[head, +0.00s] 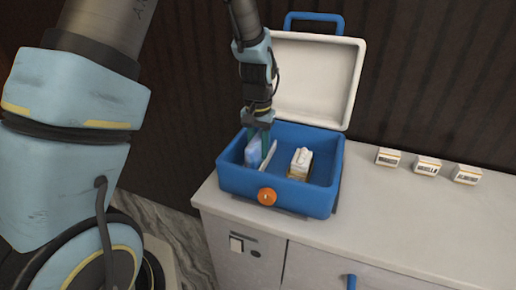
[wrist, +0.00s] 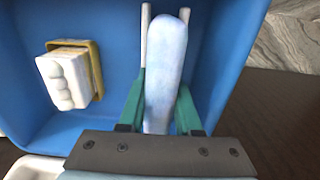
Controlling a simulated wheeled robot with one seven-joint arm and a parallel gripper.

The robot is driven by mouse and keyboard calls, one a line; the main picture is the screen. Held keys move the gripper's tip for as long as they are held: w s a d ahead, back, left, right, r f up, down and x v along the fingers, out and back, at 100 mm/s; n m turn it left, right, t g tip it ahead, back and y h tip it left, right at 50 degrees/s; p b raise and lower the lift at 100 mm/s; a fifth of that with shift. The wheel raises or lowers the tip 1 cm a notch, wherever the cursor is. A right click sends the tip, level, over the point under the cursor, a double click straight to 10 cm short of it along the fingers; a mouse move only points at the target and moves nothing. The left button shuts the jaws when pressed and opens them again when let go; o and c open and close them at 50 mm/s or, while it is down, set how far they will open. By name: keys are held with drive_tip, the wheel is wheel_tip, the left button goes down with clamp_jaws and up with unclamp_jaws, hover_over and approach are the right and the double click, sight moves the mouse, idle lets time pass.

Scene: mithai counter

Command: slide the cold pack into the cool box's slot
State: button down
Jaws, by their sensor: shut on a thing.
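The blue cool box (head: 275,195) stands on the counter with its white-lined lid (head: 318,85) open. My gripper (head: 261,137) reaches down into the left part of the box. It is shut on the pale blue cold pack (head: 253,150), which is upright between the teal fingers. In the wrist view the cold pack (wrist: 166,70) lies between the fingertips (wrist: 162,100). White slot rails (wrist: 146,40) rise on both sides of its far end. I cannot tell how deep the pack sits between them.
A tan-edged tub with white contents (head: 300,162) sits in the right part of the box; it also shows in the wrist view (wrist: 66,78). Small labelled boxes (head: 426,166) stand on the counter (head: 400,215) to the right. An orange round latch (head: 267,197) is on the box front.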

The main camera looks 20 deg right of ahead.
drive_tip(key=shift+s+a+f, duration=0.1)
drive_tip(key=shift+f, duration=0.2)
drive_tip(key=c, duration=0.8)
unclamp_jaws()
drive_tip(key=shift+o, duration=1.4)
drive_tip(key=shift+r, duration=0.2)
wheel_tip(320, 180, up, 11)
drive_tip(key=shift+b, duration=1.25)
drive_tip(key=shift+n, duration=0.8)
drive_tip(key=a, duration=0.2)
drive_tip(key=w+a, duration=0.1)
drive_tip(key=a, duration=0.1)
drive_tip(key=w+a, duration=0.1)
drive_tip(key=a, duration=0.2)
drive_tip(key=shift+f, duration=0.35)
drive_tip(key=s+a+f+n, duration=0.1)
drive_tip(key=s+a+n, duration=0.1)
drive_tip(key=a, duration=0.9)
drive_tip(key=s+a+f+n+t, duration=0.1)
drive_tip(key=s+a+f+n, duration=0.1)
drive_tip(key=a, duration=0.9)
drive_tip(key=shift+s+n+t, duration=0.3)
drive_tip(key=shift+s+n, duration=0.15)
drive_tip(key=shift+n, duration=0.45)
